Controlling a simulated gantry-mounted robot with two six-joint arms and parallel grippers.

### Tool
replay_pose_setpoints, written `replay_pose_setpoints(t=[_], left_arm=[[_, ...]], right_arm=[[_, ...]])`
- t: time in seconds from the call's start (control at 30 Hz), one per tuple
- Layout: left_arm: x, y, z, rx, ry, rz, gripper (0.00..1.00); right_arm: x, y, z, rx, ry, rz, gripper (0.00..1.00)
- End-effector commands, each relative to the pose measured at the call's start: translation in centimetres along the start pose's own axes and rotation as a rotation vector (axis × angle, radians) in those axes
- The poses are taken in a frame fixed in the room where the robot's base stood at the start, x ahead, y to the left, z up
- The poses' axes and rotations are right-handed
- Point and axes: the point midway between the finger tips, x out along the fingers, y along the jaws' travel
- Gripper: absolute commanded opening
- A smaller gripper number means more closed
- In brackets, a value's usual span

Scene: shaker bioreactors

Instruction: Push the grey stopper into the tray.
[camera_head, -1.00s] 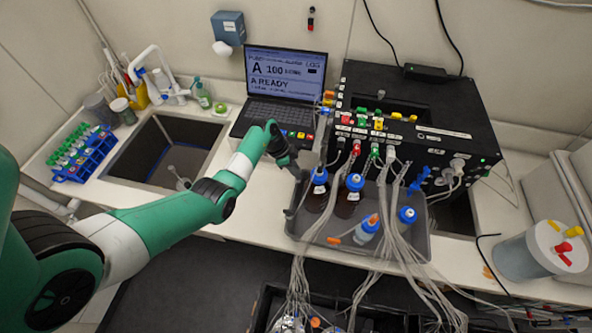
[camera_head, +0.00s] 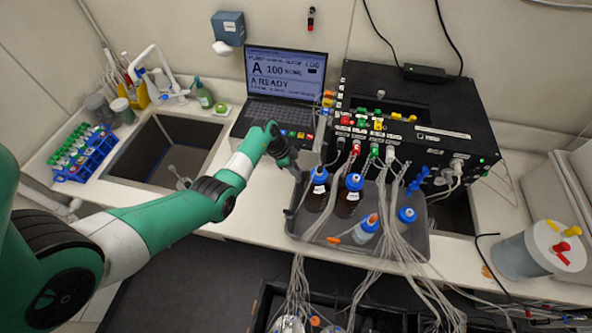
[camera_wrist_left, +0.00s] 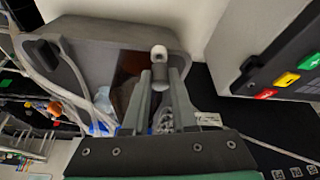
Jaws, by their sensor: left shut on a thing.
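My left gripper (camera_head: 297,172) is over the left back corner of the grey tray (camera_head: 292,222), beside the brown bottles. In the left wrist view the two fingers (camera_wrist_left: 160,78) are close together on a small grey cylinder with a pale round end, which looks like the grey stopper (camera_wrist_left: 159,74). The grey tray (camera_wrist_left: 105,32) lies beyond the fingertips there, and the stopper appears at its edge. Whether it touches the tray is unclear. The stopper cannot be made out in the head view. My right gripper is not in view.
Brown bottles with blue caps (camera_head: 348,196) and smaller blue-capped bottles (camera_head: 406,216) stand in the tray. Cables (camera_head: 384,240) run across it from the black control box (camera_head: 425,115). A laptop (camera_head: 283,90) stands behind the arm; a sink (camera_head: 165,150) is at left.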

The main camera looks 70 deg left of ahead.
Motion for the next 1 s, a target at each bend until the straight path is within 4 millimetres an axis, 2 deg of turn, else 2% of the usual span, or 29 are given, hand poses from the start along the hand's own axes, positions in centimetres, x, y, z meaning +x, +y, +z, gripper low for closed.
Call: replay_pose_setpoints(t=[1.0], left_arm=[[0.8,-0.02,0.32,0.0,0.0,-0.001,0.0]], right_arm=[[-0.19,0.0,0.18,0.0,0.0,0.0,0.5]])
